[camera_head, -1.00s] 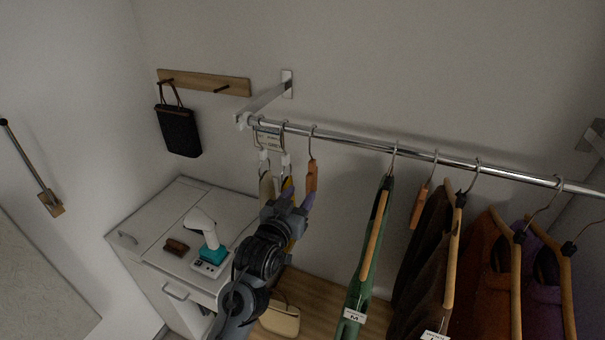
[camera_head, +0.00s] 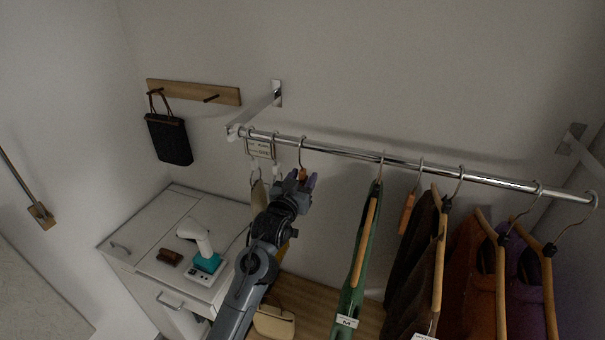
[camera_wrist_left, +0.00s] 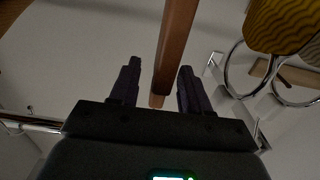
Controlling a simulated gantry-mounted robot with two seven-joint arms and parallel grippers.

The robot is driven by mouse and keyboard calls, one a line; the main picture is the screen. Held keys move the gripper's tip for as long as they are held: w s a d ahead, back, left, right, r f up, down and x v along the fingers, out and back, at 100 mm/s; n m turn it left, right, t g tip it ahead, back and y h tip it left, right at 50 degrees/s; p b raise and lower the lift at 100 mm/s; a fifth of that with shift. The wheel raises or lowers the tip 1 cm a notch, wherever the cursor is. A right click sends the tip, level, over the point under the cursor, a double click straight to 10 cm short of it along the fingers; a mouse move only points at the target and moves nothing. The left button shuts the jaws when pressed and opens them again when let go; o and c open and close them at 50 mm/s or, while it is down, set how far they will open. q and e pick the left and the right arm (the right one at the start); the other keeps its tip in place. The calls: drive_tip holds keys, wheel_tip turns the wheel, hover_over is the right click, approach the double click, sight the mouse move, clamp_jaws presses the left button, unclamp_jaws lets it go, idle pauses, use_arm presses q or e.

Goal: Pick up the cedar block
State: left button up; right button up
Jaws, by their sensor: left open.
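An orange-brown cedar block (camera_head: 303,173) hangs from a hook on the metal rod and is mostly hidden behind my gripper. In the left wrist view the wooden block (camera_wrist_left: 176,42) reaches down between the two fingers. My left gripper (camera_head: 301,181) is open, and its fingers also show in the left wrist view (camera_wrist_left: 160,80). There are gaps between the block and both fingers in that view. A second orange block (camera_head: 407,212) hangs farther right, between the green garment and the dark brown one. My right gripper is not in view.
The rod (camera_head: 350,152) carries a green garment (camera_head: 352,275) and several others to the right.

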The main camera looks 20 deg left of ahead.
use_arm(q)
drive_tip(key=shift+w, duration=1)
clamp_jaws()
